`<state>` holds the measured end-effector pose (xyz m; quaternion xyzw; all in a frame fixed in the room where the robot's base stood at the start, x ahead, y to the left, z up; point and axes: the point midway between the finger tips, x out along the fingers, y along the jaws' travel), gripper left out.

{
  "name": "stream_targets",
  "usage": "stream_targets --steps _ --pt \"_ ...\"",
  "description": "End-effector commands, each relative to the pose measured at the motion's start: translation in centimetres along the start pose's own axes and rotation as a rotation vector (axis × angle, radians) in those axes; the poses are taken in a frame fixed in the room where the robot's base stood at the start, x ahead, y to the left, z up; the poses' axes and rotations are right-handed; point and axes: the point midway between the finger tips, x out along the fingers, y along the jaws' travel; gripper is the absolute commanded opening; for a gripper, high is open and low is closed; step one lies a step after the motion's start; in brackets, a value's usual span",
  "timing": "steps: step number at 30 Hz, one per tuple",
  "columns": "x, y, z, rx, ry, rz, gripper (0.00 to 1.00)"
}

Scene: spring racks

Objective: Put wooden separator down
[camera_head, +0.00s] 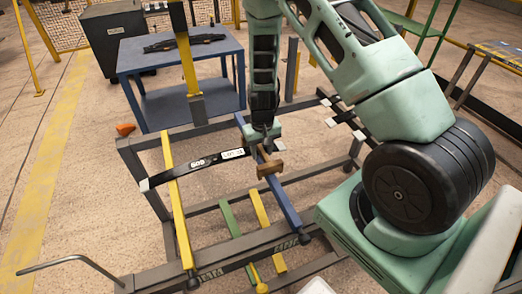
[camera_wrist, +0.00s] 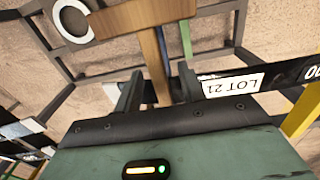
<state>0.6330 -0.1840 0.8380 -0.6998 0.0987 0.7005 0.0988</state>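The wooden separator (camera_head: 270,166) is a brown T-shaped piece over the rack, beside its blue bar (camera_head: 284,205). My gripper (camera_head: 266,143) points down at the rack, with the separator at its fingertips. In the wrist view the separator (camera_wrist: 150,42) has its stem between the two fingers (camera_wrist: 160,92), which look closed on it. Its wide head is beyond the fingertips. I cannot tell whether the separator touches the rack.
A black leaf spring (camera_head: 199,164) labelled LOT 21 lies across the rack (camera_head: 147,138), left of my gripper. Yellow bars (camera_head: 175,200) and a green bar (camera_head: 230,220) cross the frame. A blue table (camera_head: 150,62) with a dark spring stands behind.

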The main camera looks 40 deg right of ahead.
Motion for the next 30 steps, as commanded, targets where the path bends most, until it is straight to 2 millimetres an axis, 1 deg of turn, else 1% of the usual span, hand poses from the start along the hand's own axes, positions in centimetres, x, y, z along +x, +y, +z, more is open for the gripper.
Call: stream_targets --steps 3,9,11,12,13,14,25,30 --pt "0.5 0.0 0.0 0.001 0.000 0.000 0.40" --pt "0.5 0.0 0.0 0.001 0.001 0.000 0.40" --pt "0.5 0.0 0.0 0.000 0.001 0.000 0.23" --pt "0.5 0.0 0.0 0.000 0.001 0.000 0.12" --pt "0.5 0.0 0.0 0.000 0.001 0.000 0.04" --pt "0.5 0.0 0.0 0.000 0.001 0.000 0.00" --pt "0.3 0.0 -0.1 0.000 0.001 0.000 0.00" --pt "-0.9 0.0 -0.1 -0.001 0.004 0.000 0.00"
